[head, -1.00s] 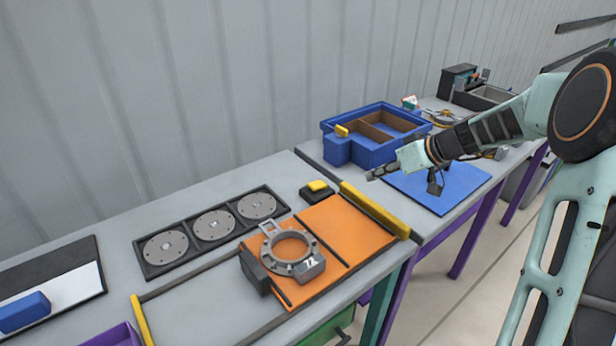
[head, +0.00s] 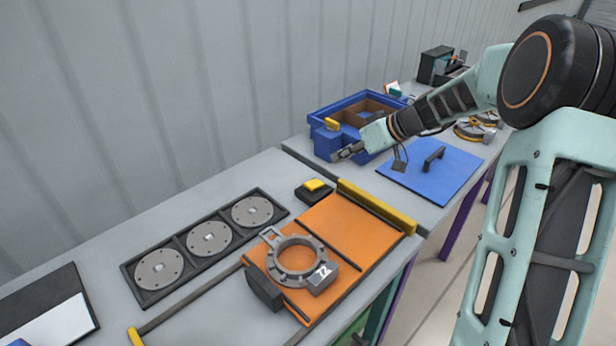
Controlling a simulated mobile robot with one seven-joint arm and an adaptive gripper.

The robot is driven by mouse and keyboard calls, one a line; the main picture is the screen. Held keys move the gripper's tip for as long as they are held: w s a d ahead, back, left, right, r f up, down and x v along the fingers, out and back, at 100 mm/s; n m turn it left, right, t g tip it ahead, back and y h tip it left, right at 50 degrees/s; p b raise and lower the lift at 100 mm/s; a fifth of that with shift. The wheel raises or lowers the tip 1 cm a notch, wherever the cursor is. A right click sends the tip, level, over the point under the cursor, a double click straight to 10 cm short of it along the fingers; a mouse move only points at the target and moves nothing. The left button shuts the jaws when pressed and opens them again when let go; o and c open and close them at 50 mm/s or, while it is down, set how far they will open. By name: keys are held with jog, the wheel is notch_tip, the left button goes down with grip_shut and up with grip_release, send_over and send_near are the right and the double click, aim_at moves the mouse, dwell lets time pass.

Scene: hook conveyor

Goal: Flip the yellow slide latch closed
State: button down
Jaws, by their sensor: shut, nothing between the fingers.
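The yellow slide latch (head: 331,124) is a small yellow piece on top of the blue block at the near left corner of the blue box (head: 347,105). It stands a little above the block's top, and its exact position along its slide is too small to tell. My gripper (head: 336,157) is shut and empty. Its fingertips point left, low in front of the blue block and below the latch. They overlap the block's lower edge in the picture, and I cannot tell whether they touch it.
A blue lid (head: 455,178) with a black handle (head: 433,159) lies right of the box. A yellow bar (head: 378,207) edges the orange board (head: 335,220), which bears a grey ring fixture (head: 275,255). A yellow button (head: 314,185) and a tray of discs (head: 205,258) lie left.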

dwell(0.4)
jog(key=p, duration=0.2)
send_near(307, 184)
jog(key=w+a, duration=0.2)
jog(key=w, duration=0.1)
jog(key=shift+a+r, duration=0.25)
jog(key=shift+a, duration=0.15)
jog(key=f, duration=0.3)
jog(key=shift+a+f+p, duration=0.2)
jog(key=shift+a+p, duration=0.15)
jog(key=shift+s+f, duration=0.15)
jog(key=shift+f, duration=0.4)
